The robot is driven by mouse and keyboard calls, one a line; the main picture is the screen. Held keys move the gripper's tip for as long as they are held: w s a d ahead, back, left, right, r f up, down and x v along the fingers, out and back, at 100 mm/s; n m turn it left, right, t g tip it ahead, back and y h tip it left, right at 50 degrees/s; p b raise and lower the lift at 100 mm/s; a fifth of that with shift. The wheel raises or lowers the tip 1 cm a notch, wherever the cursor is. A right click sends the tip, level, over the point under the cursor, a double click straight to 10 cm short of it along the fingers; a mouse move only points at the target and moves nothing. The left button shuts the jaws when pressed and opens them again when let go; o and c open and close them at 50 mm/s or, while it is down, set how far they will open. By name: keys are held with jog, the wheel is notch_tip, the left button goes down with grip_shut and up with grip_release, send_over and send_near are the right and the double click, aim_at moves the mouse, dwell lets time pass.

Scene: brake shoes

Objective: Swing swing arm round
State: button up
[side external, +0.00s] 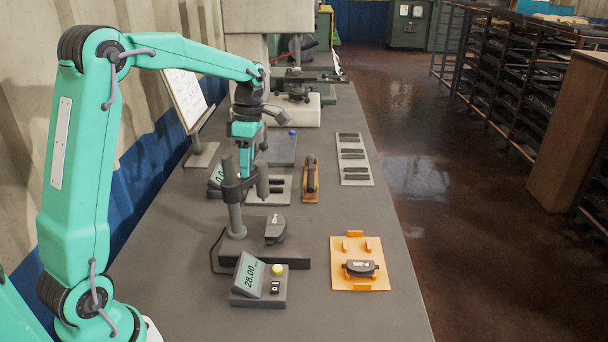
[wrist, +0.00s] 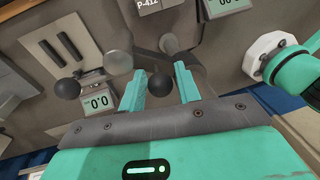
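A dark grey post stand (side external: 236,215) rises from a flat base at the middle of the bench in the side view. Near its top a short arm reaches right to a hanging cylinder (side external: 263,182). A black brake shoe (side external: 275,228) stands on the base. My gripper (side external: 246,160) is pointing down behind the stand's upper part; contact cannot be told there. In the wrist view my gripper (wrist: 159,72) has its two teal fingers apart with nothing clearly held. A dark round end (wrist: 168,43) lies just beyond the fingertips, and a grey ball (wrist: 117,62) is left of them.
A display box reading 28.00 (side external: 260,280) stands in front of the stand. An orange fixture (side external: 350,285) with a brake shoe (side external: 361,268) is at right. Behind are a wooden holder (side external: 311,180) and a grey plate with dark strips (side external: 355,178). The bench's front right is clear.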

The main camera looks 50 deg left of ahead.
aim_at(253, 174)
notch_tip(253, 174, up, 8)
jog(key=w, duration=0.1)
jog(key=shift+w+a+f, duration=0.15)
jog(key=shift+a, duration=0.05)
dwell(0.3)
jog(key=shift+m, duration=0.3)
jog(key=m, duration=0.8)
jog(key=shift+w+d, duration=0.1)
jog(key=shift+d, duration=0.1)
jog(key=shift+f, duration=0.1)
jog(key=shift+s+f, duration=0.25)
jog(key=shift+f, duration=1)
jog(key=shift+s+f, duration=0.25)
jog(key=shift+f, duration=0.95)
jog(key=shift+s+f, duration=0.25)
jog(key=shift+f, duration=1)
jog(key=shift+c, duration=0.5)
grip_shut()
